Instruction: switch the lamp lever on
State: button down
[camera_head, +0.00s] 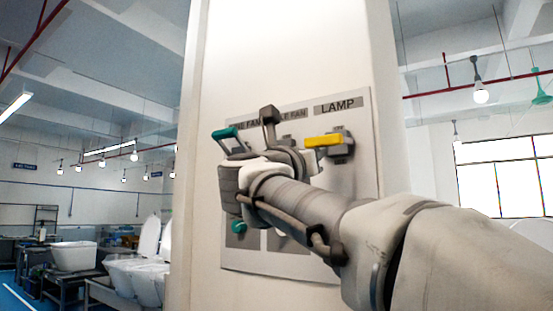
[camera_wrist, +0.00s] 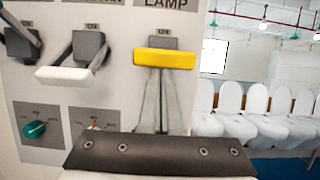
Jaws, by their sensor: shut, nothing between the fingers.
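The lamp lever has a yellow handle (camera_head: 322,141) and sits under the LAMP label on the grey panel (camera_head: 370,190). In the wrist view its yellow handle (camera_wrist: 165,58) is a level bar near the ON mark, right of centre. My gripper (camera_wrist: 160,153) shows there as a dark bar along the bottom edge, below the yellow handle and apart from it in the picture. It is shut and holds nothing. In the head view my wrist covers the panel's middle, left of the yellow handle, and my fingertips cannot be made out.
A white lever handle (camera_wrist: 65,76) is left of the yellow one, and a teal lever (camera_head: 226,133) is at the panel's left. A teal knob (camera_wrist: 34,130) sits lower left. White toilets (camera_wrist: 260,118) stand in a row beyond the panel's right edge.

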jog(key=shift+s+a+r+p, duration=0.1)
jog(key=shift+r+p, duration=0.1)
jog(key=shift+r, duration=0.35)
jog(key=shift+s+r+p, duration=0.1)
jog(key=shift+r+p, duration=0.05)
jog(key=shift+r, duration=0.4)
notch_tip(320, 180, up, 7)
jog(key=p, duration=0.2)
jog(key=shift+p, duration=0.3)
jog(key=shift+s, duration=0.1)
